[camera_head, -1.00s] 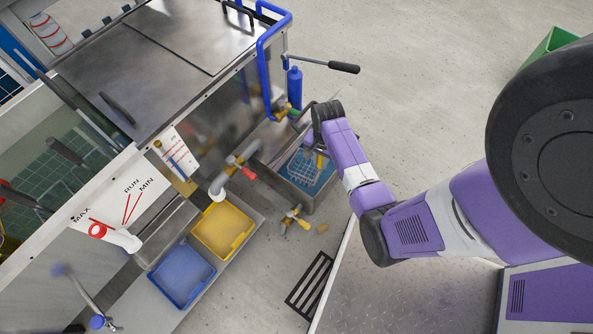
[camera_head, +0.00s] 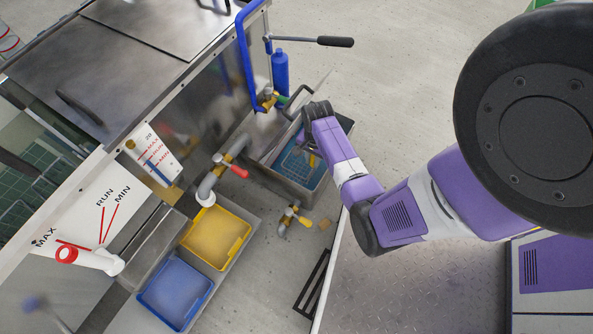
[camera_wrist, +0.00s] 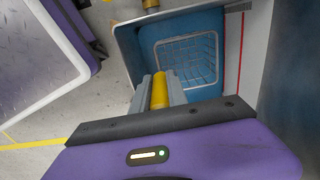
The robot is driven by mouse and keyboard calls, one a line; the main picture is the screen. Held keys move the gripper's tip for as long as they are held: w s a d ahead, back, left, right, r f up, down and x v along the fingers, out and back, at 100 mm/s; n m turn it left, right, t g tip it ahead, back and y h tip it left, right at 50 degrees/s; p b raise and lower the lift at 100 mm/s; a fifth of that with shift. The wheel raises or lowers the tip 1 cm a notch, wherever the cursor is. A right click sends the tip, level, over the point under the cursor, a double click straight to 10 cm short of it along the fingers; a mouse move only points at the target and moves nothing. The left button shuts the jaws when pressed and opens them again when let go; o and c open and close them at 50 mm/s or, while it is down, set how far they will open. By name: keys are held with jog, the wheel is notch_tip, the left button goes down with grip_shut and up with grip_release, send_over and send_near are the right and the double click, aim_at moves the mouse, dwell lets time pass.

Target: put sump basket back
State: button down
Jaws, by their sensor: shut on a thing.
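My gripper (camera_wrist: 160,92) is shut on the yellow handle (camera_wrist: 159,90) of the wire sump basket. The basket (camera_wrist: 187,58) is a pale open mesh, seen from above against the blue inside of the sump (camera_wrist: 150,40). In the head view, my gripper (camera_head: 312,148) is over the right part of the grey sump trough (camera_head: 349,122), and the basket (camera_head: 298,164) shows below it, within the trough's outline. My wrist hides part of the basket in that view. I cannot tell whether the basket touches the sump floor.
Pipes with a red-handled valve (camera_head: 236,171) stand left of the sump. A yellow tray (camera_head: 217,236) and a blue tray (camera_head: 176,292) lie lower left. A blue bottle (camera_head: 280,72) and a black-gripped lever (camera_head: 322,41) are behind. Open floor (camera_head: 410,75) lies to the right.

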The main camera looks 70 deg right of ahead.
aim_at(311, 173)
notch_tip(311, 173, down, 10)
jog(key=b, duration=0.5)
jog(key=shift+w+f, duration=0.1)
jog(key=shift+f, duration=0.15)
jog(key=c, duration=1.3)
grip_release()
